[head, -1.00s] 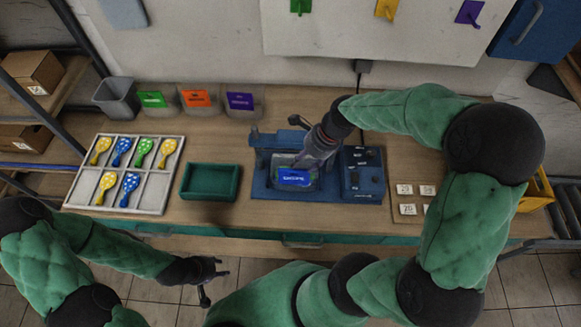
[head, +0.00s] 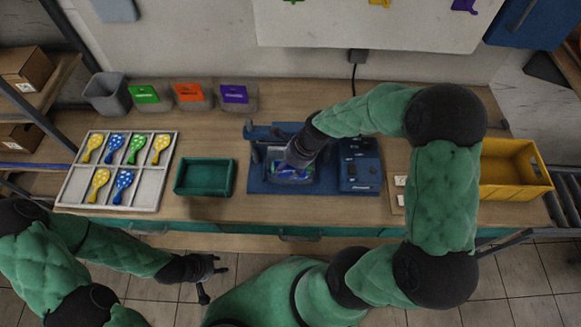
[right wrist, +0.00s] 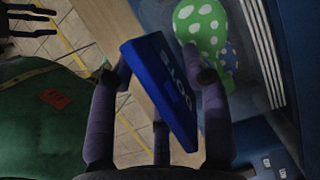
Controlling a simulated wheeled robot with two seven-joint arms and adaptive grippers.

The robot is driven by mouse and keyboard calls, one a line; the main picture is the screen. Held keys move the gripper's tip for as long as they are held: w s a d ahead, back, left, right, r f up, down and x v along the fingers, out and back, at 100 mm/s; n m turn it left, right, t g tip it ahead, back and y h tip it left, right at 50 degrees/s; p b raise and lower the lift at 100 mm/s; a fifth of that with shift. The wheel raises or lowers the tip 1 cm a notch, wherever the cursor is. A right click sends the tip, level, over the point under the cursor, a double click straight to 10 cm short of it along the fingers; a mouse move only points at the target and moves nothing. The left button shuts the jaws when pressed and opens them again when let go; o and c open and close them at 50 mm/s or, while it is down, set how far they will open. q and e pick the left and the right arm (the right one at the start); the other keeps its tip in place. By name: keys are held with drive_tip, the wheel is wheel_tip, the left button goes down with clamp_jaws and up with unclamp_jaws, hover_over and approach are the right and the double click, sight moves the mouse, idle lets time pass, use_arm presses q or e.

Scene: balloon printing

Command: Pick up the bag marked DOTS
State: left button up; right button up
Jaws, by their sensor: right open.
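The bag marked DOTS (head: 291,172) is on the blue machine (head: 258,187) at the table's middle. Its blue header (right wrist: 160,90) reads DOTS in the right wrist view. Green and blue dotted balloons (right wrist: 203,32) show beside the header. My right gripper (right wrist: 160,95) is open, with its fingers on either side of the header; I cannot tell whether they touch it. In the head view the right gripper (head: 297,158) covers part of the bag. My left gripper (head: 213,278) is open and empty in front of the table.
A white divided tray (head: 147,191) holds several dotted balloons at the left. A green tray (head: 205,193) stands beside the machine, and a yellow bin (head: 518,187) is at the right. Three bins with green, orange and purple labels (head: 190,93) line the back.

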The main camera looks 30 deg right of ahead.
clamp_jaws()
drive_tip(key=shift+r, duration=0.15)
